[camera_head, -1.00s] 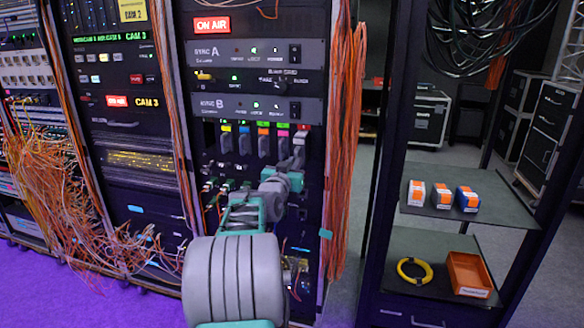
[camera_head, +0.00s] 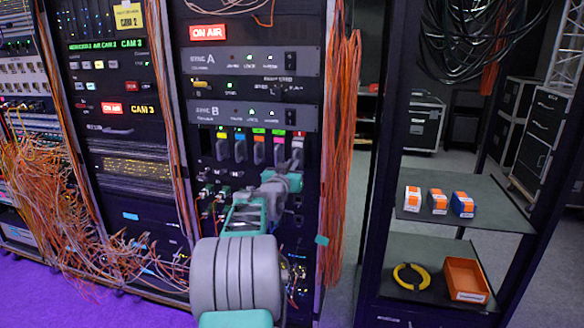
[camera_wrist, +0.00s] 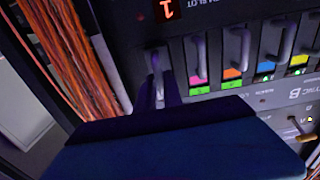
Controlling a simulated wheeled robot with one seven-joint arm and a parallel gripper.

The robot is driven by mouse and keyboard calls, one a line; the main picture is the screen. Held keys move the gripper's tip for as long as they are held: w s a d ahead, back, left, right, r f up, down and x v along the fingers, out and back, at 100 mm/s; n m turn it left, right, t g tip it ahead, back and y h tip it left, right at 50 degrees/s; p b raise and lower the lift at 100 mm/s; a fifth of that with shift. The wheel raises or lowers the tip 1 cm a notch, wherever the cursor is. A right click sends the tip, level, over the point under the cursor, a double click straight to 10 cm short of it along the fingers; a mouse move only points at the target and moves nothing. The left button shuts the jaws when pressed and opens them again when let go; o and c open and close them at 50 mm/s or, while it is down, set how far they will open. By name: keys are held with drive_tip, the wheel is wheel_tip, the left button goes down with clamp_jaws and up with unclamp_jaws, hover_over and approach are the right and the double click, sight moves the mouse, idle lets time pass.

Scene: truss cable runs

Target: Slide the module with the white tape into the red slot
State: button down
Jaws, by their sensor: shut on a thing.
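My gripper (camera_head: 296,168) is at the right end of the module row in the rack. In the wrist view its fingers (camera_wrist: 157,95) are closed on the grey handle of a module (camera_wrist: 156,60). In the head view the held module (camera_head: 298,145) shows as a pale grey upright piece under a small red mark (camera_head: 299,133), which I take as the red slot. How deep it sits is unclear. White tape cannot be made out; the fingers and the wrist's dark body cover the lower part of the module.
Modules with pink (camera_wrist: 198,80), orange (camera_wrist: 232,73), blue and yellow tags sit beside the held one. Orange cables (camera_head: 340,160) hang close on the right. A side shelf (camera_head: 480,190) holds three small boxes; below are a yellow ring (camera_head: 411,277) and an orange bin (camera_head: 465,278).

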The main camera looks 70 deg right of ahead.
drive_tip(key=shift+w+d, duration=0.2)
drive_tip(key=shift+d, duration=1.05)
drive_tip(key=shift+d+r, duration=0.1)
drive_tip(key=shift+d, duration=0.25)
drive_tip(key=shift+r, duration=0.1)
drive_tip(key=c, duration=1.9)
unclamp_jaws()
drive_tip(key=shift+c, duration=0.2)
drive_tip(key=o, duration=0.3)
drive_tip(key=shift+d, duration=0.15)
drive_tip(key=shift+o, duration=1.3)
drive_tip(key=shift+f, duration=0.25)
